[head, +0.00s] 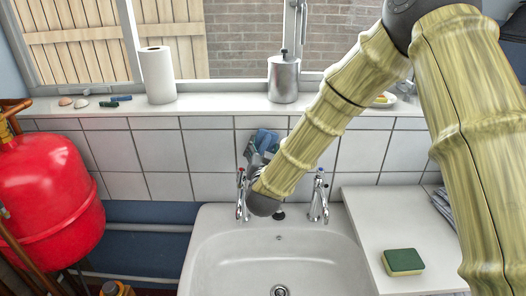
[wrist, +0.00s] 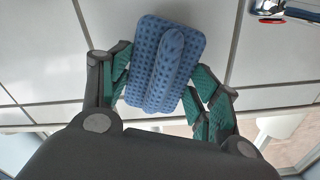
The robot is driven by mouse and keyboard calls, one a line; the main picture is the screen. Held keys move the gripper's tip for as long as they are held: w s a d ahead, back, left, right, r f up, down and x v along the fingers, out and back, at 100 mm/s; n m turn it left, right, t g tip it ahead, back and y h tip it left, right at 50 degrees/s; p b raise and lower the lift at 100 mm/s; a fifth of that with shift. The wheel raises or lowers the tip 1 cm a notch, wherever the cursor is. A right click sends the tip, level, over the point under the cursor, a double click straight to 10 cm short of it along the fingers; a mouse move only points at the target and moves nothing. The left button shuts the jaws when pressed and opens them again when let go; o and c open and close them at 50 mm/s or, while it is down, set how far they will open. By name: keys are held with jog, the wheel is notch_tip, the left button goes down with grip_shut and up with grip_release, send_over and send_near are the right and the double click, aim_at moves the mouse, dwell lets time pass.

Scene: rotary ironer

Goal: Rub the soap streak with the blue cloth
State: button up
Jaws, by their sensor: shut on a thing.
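My gripper (head: 257,158) is raised in front of the white wall tiles, above the back of the sink and between the taps. It is shut on the blue cloth (wrist: 165,62), a folded, dotted pad with a raised ridge, held between the green-padded fingers (wrist: 163,85). The cloth also shows as a small blue patch in the head view (head: 267,137), just below the sill. It is close to the tiles; I cannot tell whether it touches them. I cannot make out the soap streak in either view.
The sink (head: 215,240) has a red-marked tap (head: 242,196) and a blue-marked tap (head: 318,197). The sill above holds a paper roll (head: 158,75) and a metal dispenser (head: 284,79). A sponge (head: 403,262) lies on the right worktop. A red tank (head: 45,190) stands left.

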jog(key=shift+w, duration=1)
dwell(0.8)
jog(key=shift+s+d+b, duration=0.1)
jog(key=shift+d+b, duration=0.35)
jog(key=shift+d, duration=1.5)
jog(key=d+b, duration=0.1)
jog(key=d, duration=0.6)
jog(key=shift+d, duration=0.25)
jog(key=shift+a, duration=0.1)
jog(key=shift+a+b, duration=0.55)
jog(key=shift+a, duration=5.05)
